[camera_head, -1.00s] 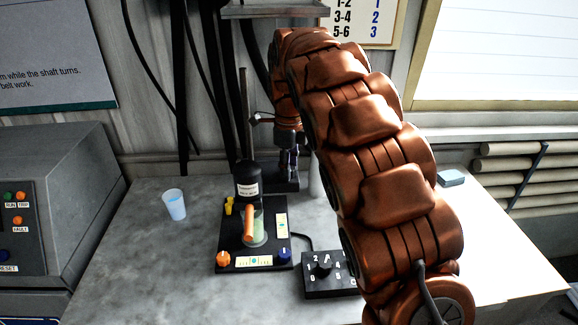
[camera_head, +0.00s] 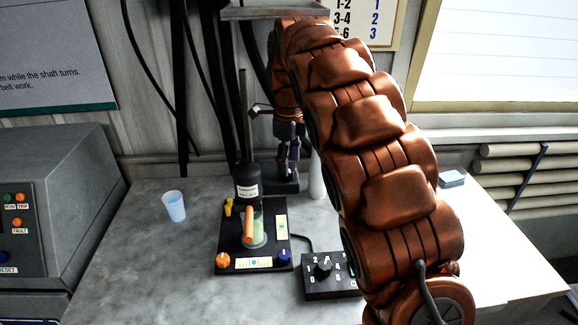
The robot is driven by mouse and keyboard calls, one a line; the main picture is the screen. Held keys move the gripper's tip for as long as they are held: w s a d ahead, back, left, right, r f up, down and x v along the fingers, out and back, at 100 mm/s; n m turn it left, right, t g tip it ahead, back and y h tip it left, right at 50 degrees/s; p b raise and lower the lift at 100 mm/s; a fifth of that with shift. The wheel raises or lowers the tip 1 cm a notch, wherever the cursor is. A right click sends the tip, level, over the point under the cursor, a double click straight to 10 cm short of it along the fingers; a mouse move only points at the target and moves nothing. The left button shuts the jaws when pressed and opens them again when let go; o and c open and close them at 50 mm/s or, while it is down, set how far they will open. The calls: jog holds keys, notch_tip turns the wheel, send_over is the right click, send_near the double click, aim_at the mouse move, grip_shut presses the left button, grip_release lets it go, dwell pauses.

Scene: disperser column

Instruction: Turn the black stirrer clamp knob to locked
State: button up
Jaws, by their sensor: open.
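The disperser stirrer has a black motor body with a white label (camera_head: 247,183), standing upright on a black base plate (camera_head: 228,240) beside a thin upright rod (camera_head: 244,115). A glass vessel (camera_head: 259,230) with greenish contents and an orange cylinder (camera_head: 248,226) stand below the motor. I cannot clearly make out the black stirrer clamp knob; it may be hidden or lost against the dark motor and rod. My gripper (camera_head: 289,160) points down behind and to the right of the motor, apart from it. Its fingers are open, with nothing visible between them.
A control box with a black dial (camera_head: 322,268) sits right of the base plate, joined by a cable. Orange (camera_head: 222,259) and blue (camera_head: 284,256) knobs are at the plate's front corners. A pale cup (camera_head: 174,206) stands left. The table's front left is clear.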

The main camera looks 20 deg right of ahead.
aim_at(290, 171)
jog(key=shift+r, duration=2.5)
jog(key=shift+s, duration=0.1)
jog(key=shift+s+n, duration=0.3)
jog(key=shift+s, duration=0.05)
jog(key=s+f+n, duration=0.4)
jog(key=s+n, duration=0.4)
jog(key=s, duration=0.5)
jog(key=s+f+n+g, duration=0.1)
jog(key=s+f+n, duration=0.3)
jog(key=s+n, duration=0.5)
jog(key=s+f+n, duration=0.4)
jog(key=s+n, duration=0.4)
jog(key=s, duration=0.9)
jog(key=shift+s+f+g, duration=0.15)
jog(key=shift+f+g, duration=0.2)
jog(key=shift+g, duration=0.05)
jog(key=shift+d, duration=0.1)
